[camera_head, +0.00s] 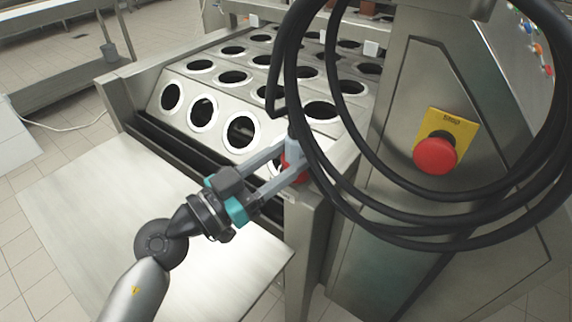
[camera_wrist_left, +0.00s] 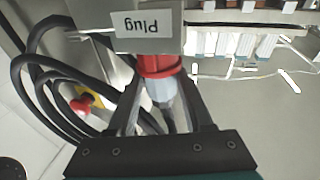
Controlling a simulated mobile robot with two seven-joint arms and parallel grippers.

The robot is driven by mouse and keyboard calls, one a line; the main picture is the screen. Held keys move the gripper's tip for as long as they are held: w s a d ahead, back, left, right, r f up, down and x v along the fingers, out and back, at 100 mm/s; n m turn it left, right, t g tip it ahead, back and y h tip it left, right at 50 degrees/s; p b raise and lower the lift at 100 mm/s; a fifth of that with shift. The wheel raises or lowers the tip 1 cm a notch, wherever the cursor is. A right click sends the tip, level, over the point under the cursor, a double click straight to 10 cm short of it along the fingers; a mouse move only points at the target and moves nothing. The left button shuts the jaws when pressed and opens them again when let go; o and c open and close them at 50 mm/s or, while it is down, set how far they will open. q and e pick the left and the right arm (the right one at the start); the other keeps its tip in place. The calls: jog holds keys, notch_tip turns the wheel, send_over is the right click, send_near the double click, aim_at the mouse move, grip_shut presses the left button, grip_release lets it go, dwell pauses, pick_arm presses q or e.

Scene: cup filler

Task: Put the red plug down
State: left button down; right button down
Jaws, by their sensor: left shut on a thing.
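The red plug (camera_head: 291,163) is between the fingertips of my left gripper (camera_head: 288,160), at the front right corner of the cup filler. In the left wrist view the plug shows as a red collar (camera_wrist_left: 158,66) with a pale grey body below it, between the two fingers. The left gripper is shut on it. The plug is close to the metal edge that bears a "Plug" label (camera_wrist_left: 142,24). I cannot tell whether it touches the machine. A black cable hangs in front of part of the plug in the head view. My right gripper is not in view.
A thick coiled black cable (camera_head: 425,243) hangs in front of the machine, close to the left gripper. A red emergency button (camera_head: 435,155) sits on a yellow plate. Rows of round cup holes (camera_head: 240,132) lie behind the gripper. A flat metal plate (camera_head: 100,200) extends at left.

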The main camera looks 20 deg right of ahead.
pick_arm(q)
jog(key=shift+r, duration=0.1)
jog(key=shift+f, duration=0.3)
jog(key=c, duration=0.7)
grip_release()
jog(key=shift+f, duration=0.1)
jog(key=shift+c, duration=0.2)
jog(key=o, duration=0.4)
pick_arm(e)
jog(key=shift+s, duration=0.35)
pick_arm(q)
jog(key=shift+o, duration=0.2)
jog(key=shift+a+r, duration=0.1)
jog(key=shift+r, duration=0.35)
jog(key=v, duration=1.2)
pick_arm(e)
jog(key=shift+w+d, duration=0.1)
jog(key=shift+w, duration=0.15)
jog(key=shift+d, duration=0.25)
